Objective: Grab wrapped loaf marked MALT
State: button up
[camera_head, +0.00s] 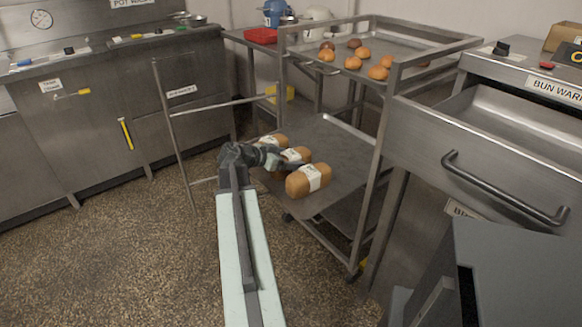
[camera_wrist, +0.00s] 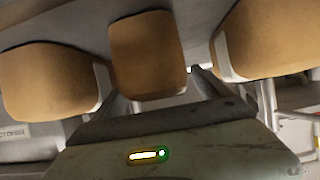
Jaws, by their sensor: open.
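Several loaves with white paper bands lie in a row on the trolley's lower shelf (camera_head: 338,150): a near loaf (camera_head: 296,186), a middle loaf (camera_head: 296,154) and a far loaf (camera_head: 272,139). The writing on the bands is too small to read, so I cannot tell which is MALT. My gripper (camera_head: 284,160) is at the left edge of the row, at the middle loaf. In the wrist view my gripper (camera_wrist: 158,98) is open, its fingers pointing at the end of the middle loaf (camera_wrist: 148,55). The other loaves flank it left (camera_wrist: 50,80) and right (camera_wrist: 265,35). I cannot tell whether the fingers touch.
The trolley's upper tray (camera_head: 340,52) holds several buns. A trolley post (camera_head: 375,150) stands right of the loaves. A bun warmer with an open drawer (camera_head: 480,150) is at right. A steel counter (camera_head: 90,125) lines the left. The speckled floor (camera_head: 110,250) is clear.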

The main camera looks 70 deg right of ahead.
aim_at(291, 154)
jog(key=shift+s+d+f, duration=0.2)
jog(key=shift+d+f, duration=0.15)
jog(key=shift+d, duration=0.05)
jog(key=shift+r, duration=0.1)
jog(key=c, duration=1.7)
notch_tip(291, 154, up, 10)
jog(key=p, duration=1)
jog(key=shift+r, duration=0.15)
